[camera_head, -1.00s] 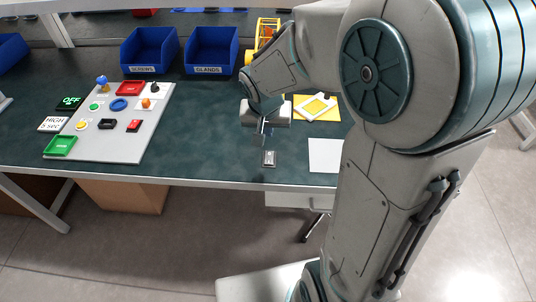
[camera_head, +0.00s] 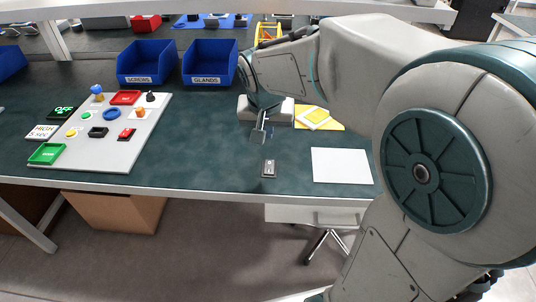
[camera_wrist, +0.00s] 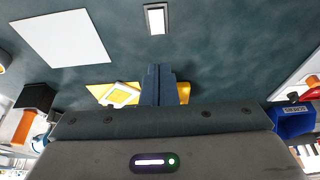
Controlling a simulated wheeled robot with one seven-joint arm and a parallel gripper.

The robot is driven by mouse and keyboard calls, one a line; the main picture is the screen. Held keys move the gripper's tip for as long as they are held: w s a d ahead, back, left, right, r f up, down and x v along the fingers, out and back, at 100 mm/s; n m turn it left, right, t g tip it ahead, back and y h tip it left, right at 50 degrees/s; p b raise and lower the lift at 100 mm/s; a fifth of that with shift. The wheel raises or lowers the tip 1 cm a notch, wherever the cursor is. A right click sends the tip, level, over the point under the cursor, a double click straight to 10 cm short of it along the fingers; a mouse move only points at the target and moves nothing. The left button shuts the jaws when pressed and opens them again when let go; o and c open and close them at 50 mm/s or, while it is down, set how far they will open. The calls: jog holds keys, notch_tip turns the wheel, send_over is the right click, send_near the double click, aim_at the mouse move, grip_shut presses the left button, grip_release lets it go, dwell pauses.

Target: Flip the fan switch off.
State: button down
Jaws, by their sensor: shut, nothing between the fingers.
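Which way the rocker is tipped is too small to tell. My gripper (camera_head: 258,138) is shut and empty, a little behind the switch in the head view and apart from it. Its closed fingers (camera_wrist: 158,72) point towards the switch in the wrist view, with bare bench between.
A white sheet (camera_head: 342,166) lies right of the switch. A yellow card (camera_head: 318,117) with a white-framed piece is behind it. A control panel (camera_head: 112,148) with several buttons is at left. Blue bins (camera_head: 147,63) marked SCREWS and GLANDS (camera_head: 210,63) stand behind. A yellow-framed object (camera_head: 268,32) is partly hidden by my arm.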

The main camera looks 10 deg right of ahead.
aim_at(267, 162)
jog(key=x, duration=0.4)
jog(key=b+x, duration=0.1)
jog(key=x, duration=0.4)
jog(key=b+x, duration=0.1)
jog(key=x, duration=0.4)
jog(key=shift+s+a+f, duration=0.1)
jog(key=shift+s+a, duration=0.05)
jog(key=shift+s, duration=0.15)
jog(key=shift+a+p, duration=0.1)
jog(key=shift+p, duration=0.25)
